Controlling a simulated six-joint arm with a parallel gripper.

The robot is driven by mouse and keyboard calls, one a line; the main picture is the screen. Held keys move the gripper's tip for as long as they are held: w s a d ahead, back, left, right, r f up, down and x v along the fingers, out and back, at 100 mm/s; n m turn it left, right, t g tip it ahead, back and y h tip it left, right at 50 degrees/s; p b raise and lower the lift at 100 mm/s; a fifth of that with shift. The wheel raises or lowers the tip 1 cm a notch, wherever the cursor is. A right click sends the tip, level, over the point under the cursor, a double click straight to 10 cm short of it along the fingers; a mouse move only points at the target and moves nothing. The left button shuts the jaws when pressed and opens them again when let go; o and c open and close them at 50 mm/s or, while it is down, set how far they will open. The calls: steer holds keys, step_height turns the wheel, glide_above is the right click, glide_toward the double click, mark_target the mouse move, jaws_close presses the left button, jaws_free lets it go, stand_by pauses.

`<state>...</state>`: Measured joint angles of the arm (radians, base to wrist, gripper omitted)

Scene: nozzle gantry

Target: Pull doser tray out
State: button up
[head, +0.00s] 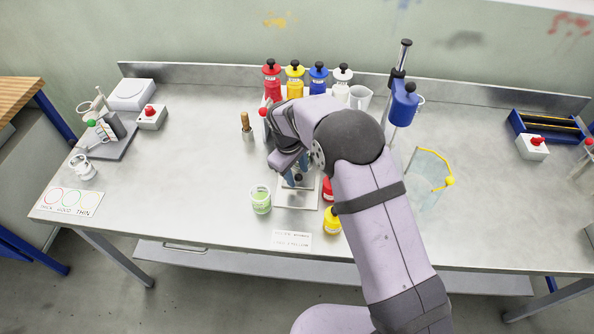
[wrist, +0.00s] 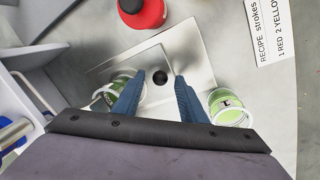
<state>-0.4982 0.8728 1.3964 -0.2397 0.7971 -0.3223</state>
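The doser tray (head: 296,200) is a flat metal plate with a black knob (head: 299,177), on the table below my gripper (head: 293,180). In the wrist view, the tray (wrist: 194,48) lies ahead of the fingers, and its black knob (wrist: 160,77) shows between the two blue fingertips. My gripper (wrist: 158,82) is open, with a visible gap on both sides of the knob. I cannot tell whether the fingertips are level with the knob. A clear cup with green contents (wrist: 112,92) stands by the left finger, partly hidden by it.
A green-filled cup (head: 261,198) stands left of the tray, and it shows by the right finger in the wrist view (wrist: 226,106). A red jar (head: 328,189) and yellow jar (head: 332,220) stand to the right. A recipe card (head: 291,240) lies in front. Colored bottles (head: 295,80) line the back.

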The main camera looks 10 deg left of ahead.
steer(key=shift+w+f, duration=0.1)
steer(key=shift+f, duration=0.3)
steer(key=shift+c, duration=0.3)
jaws_close()
steer(key=s+b, duration=0.1)
steer(key=s, duration=1)
steer(key=shift+s, duration=0.2)
steer(key=shift+o, duration=0.3)
jaws_free()
steer(key=shift+r, duration=0.1)
